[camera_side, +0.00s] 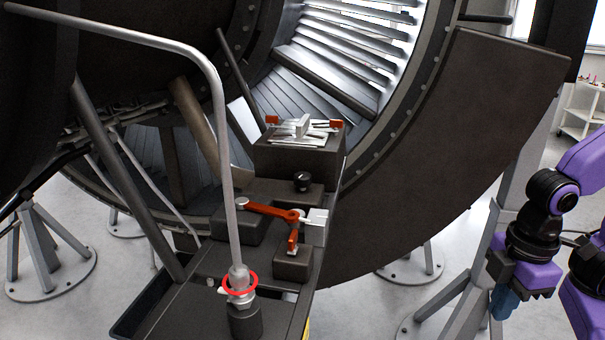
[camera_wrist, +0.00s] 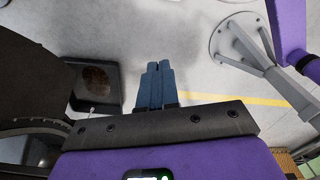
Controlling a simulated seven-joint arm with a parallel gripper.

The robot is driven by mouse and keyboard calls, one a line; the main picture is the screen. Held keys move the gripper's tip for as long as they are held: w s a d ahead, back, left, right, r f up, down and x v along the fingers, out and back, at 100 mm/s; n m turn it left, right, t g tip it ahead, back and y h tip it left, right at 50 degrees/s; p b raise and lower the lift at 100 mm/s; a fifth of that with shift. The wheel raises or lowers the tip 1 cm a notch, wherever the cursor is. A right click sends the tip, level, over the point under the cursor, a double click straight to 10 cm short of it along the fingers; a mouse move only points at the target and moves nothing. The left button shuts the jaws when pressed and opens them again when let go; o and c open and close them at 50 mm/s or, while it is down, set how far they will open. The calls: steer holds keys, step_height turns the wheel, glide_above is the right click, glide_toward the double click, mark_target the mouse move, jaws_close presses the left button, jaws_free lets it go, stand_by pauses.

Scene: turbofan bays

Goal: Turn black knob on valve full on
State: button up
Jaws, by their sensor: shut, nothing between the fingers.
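The black knob (camera_side: 302,180) sits on top of a dark block in the middle of the work stand in the side view. Which way it is turned cannot be told at this size. My gripper (camera_side: 503,303) is at the right of the side view, well apart from the knob, with its blue fingers pointing down. In the wrist view my gripper (camera_wrist: 156,66) shows its blue fingers together, with nothing between them. The knob does not show in the wrist view.
Near the knob are a red lever (camera_side: 268,210), a silver clamp with red ends (camera_side: 303,129) and a red ring (camera_side: 238,290) on an upright pipe (camera_side: 224,150). A large curved dark panel (camera_side: 450,130) stands between the stand and my arm. Support legs (camera_side: 440,300) stand on the floor.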

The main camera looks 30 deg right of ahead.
steer(key=o, duration=0.5)
steer(key=shift+a, duration=0.1)
steer(key=o, duration=0.5)
steer(key=shift+w+a+r+m, duration=0.35)
steer(key=shift+w+a+m, duration=0.05)
steer(key=shift+w+m, duration=0.15)
steer(key=shift+w+a+r+m, duration=0.3)
steer(key=shift+w+a+m, duration=0.1)
steer(key=shift+w+m, duration=0.1)
steer(key=shift+o, duration=0.2)
step_height(320, 180, up, 26)
steer(key=n+t+y, duration=0.3)
steer(key=n, duration=3.1)
glide_above(302, 175)
steer(key=s+d, duration=0.5)
steer(key=x, duration=1.7)
steer(key=shift+d+f, duration=0.1)
steer(key=shift+d, duration=0.15)
steer(key=c, duration=1)
